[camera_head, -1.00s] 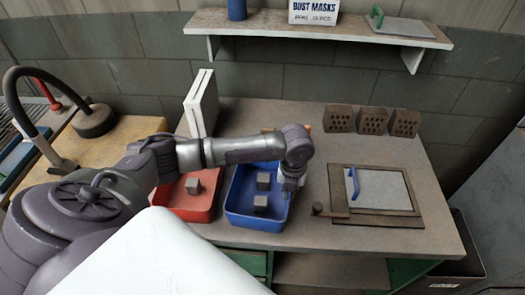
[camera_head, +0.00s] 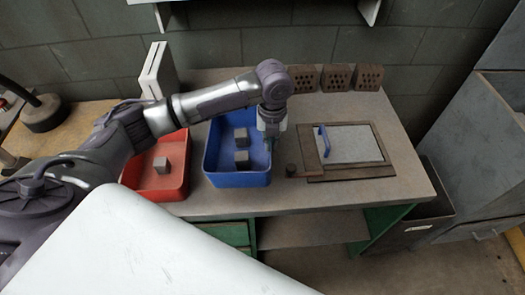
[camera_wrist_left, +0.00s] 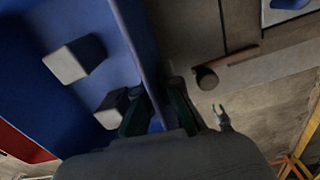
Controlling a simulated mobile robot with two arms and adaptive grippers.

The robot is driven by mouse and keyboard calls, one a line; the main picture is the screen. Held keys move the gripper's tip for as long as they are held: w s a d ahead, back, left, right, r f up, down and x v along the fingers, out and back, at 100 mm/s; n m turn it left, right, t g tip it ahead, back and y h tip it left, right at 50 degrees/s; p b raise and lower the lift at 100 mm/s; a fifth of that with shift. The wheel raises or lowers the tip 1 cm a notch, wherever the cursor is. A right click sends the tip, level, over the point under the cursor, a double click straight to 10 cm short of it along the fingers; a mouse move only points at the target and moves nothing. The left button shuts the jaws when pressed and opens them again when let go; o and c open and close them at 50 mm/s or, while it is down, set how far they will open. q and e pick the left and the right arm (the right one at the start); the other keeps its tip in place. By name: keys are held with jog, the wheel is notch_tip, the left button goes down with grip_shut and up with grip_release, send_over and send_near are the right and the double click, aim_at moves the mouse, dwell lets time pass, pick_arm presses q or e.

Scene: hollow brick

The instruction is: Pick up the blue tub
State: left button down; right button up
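The blue tub (camera_head: 238,180) stands on the workbench, with two grey blocks (camera_head: 241,137) inside it. My left gripper (camera_head: 270,146) points down at the tub's right wall. In the left wrist view, the tub's wall (camera_wrist_left: 130,38) runs down between the two dark fingers of my left gripper (camera_wrist_left: 157,94). One finger is on the inner side, by a grey block, and the other is on the outer side. The fingers look spread apart around the wall. The lower part of the fingers is hidden by the gripper body.
A red tub (camera_head: 168,190) with a grey block stands close to the left. To the right lie a brown wooden frame with a grey board and blue handle (camera_head: 322,143). Hollow bricks (camera_head: 336,77) line the back. The bench's front edge is near the tub.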

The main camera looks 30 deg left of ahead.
pick_arm(q)
jog(key=w+d+r+b, duration=0.2)
jog(key=w+d+r, duration=0.3)
jog(key=w, duration=0.1)
jog(key=shift+w+d+r, duration=0.2)
jog(key=shift+w+d, duration=0.15)
jog(key=shift+d, duration=0.05)
jog(key=s+a+n, duration=0.1)
jog(key=s+n, duration=0.5)
jog(key=n, duration=0.3)
jog(key=s+a+r+n, duration=0.1)
jog(key=s+n, duration=0.5)
jog(key=n, duration=0.4)
jog(key=s+a+n, duration=0.1)
jog(key=s+n, duration=0.5)
jog(key=n, duration=0.4)
jog(key=shift+s+a+r, duration=0.15)
jog(key=shift+a+r, duration=0.15)
jog(key=shift+r, duration=0.05)
jog(key=shift+s+a+n, duration=0.1)
jog(key=shift+s+n, duration=0.5)
jog(key=shift+n, duration=0.3)
jog(key=shift+w, duration=0.1)
